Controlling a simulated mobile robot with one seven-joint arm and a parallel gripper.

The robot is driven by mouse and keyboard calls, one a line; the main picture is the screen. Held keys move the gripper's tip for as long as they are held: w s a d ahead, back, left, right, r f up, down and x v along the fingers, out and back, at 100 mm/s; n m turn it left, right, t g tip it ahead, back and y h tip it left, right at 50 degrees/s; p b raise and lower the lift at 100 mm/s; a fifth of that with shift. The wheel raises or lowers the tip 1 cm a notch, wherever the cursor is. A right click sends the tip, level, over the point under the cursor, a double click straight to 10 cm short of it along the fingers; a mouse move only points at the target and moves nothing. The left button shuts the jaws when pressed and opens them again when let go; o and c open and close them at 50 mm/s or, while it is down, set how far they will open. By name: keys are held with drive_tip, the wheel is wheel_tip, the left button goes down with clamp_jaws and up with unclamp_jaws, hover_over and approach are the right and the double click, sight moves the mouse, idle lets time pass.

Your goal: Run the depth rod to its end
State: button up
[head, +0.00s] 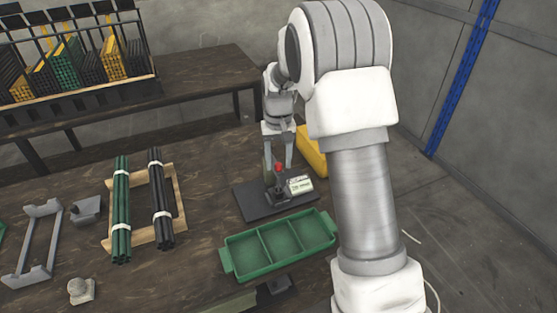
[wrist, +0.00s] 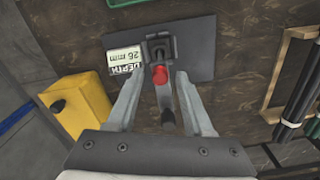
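The press (head: 279,190) stands on a dark base plate (head: 252,207) on the table, with a red knob (head: 279,168) on it. A white label (head: 300,185) lies beside it; in the wrist view the label (wrist: 124,60) reads upside down, "DEPTH" and what looks like "26 mm". My gripper (head: 278,150) is above the press. In the wrist view its fingers are apart, one on each side of the red knob (wrist: 160,75), with gaps showing. A grey bar with a dark end (wrist: 167,118) lies between the fingers; I cannot tell whether it is the depth rod.
Green rods (head: 121,210) and black rods (head: 160,200) lie on a wooden frame at left. Grey brackets are farther left. A rack stands behind.

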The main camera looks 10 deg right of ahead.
clamp_jaws()
idle(1.2)
